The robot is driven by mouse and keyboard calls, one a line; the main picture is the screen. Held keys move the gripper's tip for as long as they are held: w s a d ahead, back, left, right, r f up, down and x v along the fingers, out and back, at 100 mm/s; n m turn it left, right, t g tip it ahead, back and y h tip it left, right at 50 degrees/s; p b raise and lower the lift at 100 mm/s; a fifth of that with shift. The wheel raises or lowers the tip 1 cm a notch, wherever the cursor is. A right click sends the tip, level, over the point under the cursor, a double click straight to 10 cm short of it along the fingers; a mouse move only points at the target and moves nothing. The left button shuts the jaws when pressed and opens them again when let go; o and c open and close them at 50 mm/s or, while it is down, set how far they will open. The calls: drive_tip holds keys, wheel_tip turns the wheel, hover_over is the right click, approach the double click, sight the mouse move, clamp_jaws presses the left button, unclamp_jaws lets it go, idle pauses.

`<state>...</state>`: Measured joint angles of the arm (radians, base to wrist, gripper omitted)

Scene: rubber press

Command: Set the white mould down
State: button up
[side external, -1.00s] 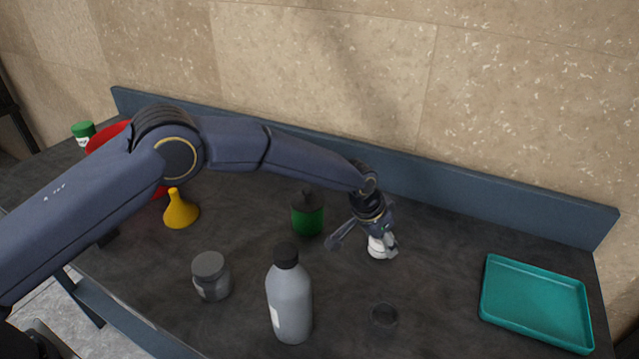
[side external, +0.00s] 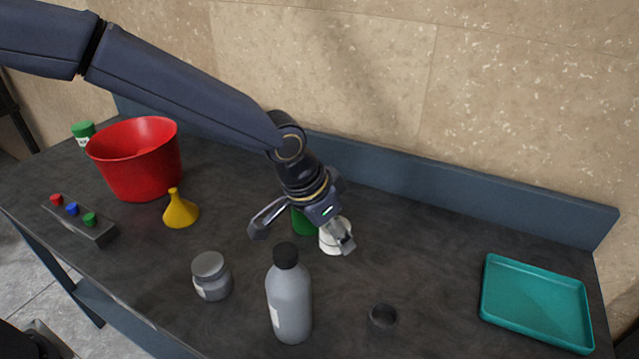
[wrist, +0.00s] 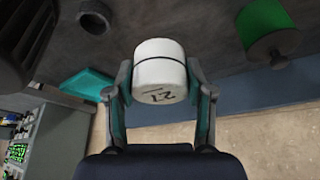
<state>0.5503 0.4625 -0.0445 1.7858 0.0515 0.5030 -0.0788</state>
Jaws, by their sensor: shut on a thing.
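The white mould (side external: 334,238) is a small white cylinder just right of the green container at the middle of the bench. In the wrist view the white mould (wrist: 160,68) shows a dark line around it and dark handwritten marks. My gripper (side external: 303,236) is shut on it, with one finger on each side in the wrist view. The mould is low over the bench; I cannot tell whether its base touches the surface. My gripper hides part of it in the side view.
A green container (side external: 302,222) stands close behind my gripper. A grey bottle (side external: 289,303), a grey jar (side external: 211,278) and a small dark ring (side external: 382,318) are nearer the front. A yellow funnel (side external: 180,212) and red bucket (side external: 140,165) stand left. A teal tray (side external: 535,337) lies right, with bare bench before it.

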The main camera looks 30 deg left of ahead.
drive_tip(key=s+d+m+g+h, duration=0.1)
drive_tip(key=s+d+m, duration=0.35)
drive_tip(key=s, duration=0.45)
drive_tip(key=s+d+m+g+h, duration=0.1)
drive_tip(key=s+d+m, duration=0.4)
drive_tip(key=s, duration=0.4)
drive_tip(key=shift+n, duration=0.65)
drive_tip(key=w+d+f, duration=0.2)
drive_tip(key=d, duration=0.1)
drive_tip(key=w+d+f, duration=0.6)
drive_tip(key=d, duration=0.1)
drive_tip(key=shift+w+f, duration=0.2)
drive_tip(key=shift+w, duration=0.05)
drive_tip(key=shift+w+d+f, duration=0.25)
drive_tip(key=shift+d+f, duration=0.05)
drive_tip(key=shift+f, duration=0.1)
drive_tip(key=shift+w+d+f, duration=0.1)
drive_tip(key=shift+d+f, duration=0.05)
drive_tip(key=shift+f, duration=1.55)
drive_tip(key=shift+f, duration=0.1)
drive_tip(key=o, duration=1.3)
